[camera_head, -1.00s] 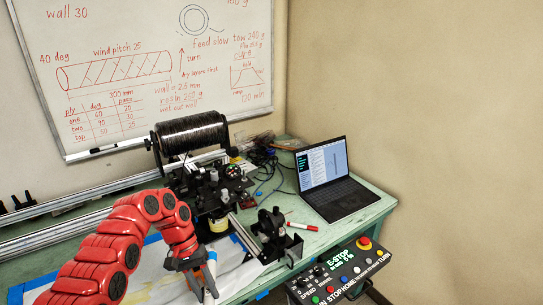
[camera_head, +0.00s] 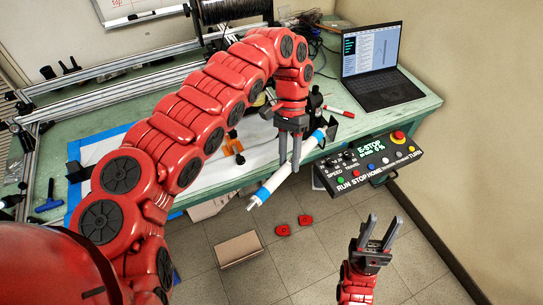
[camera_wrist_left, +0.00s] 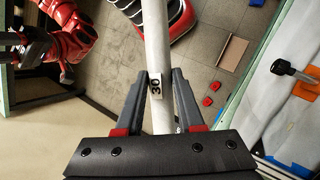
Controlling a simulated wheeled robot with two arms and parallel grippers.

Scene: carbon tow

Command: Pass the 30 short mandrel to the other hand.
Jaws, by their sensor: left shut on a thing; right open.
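The 30 short mandrel (camera_head: 265,189) is a pale tube with blue bands near its ends. It slants in the air in front of the bench edge. My left gripper (camera_head: 289,165) is shut on its middle part. In the left wrist view the mandrel (camera_wrist_left: 155,45) runs between the fingers (camera_wrist_left: 159,76), and its label "30" shows at the fingertips. My right gripper (camera_head: 378,232) is open and empty, fingers up, lower right of the mandrel and apart from it.
The green bench (camera_head: 415,110) carries a laptop (camera_head: 383,75) and a red marker (camera_head: 339,111). A control box with an E-STOP button (camera_head: 372,162) sticks out from its front edge, between the bench and my right gripper. A cardboard box (camera_head: 238,248) and red pieces (camera_head: 283,230) lie on the floor.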

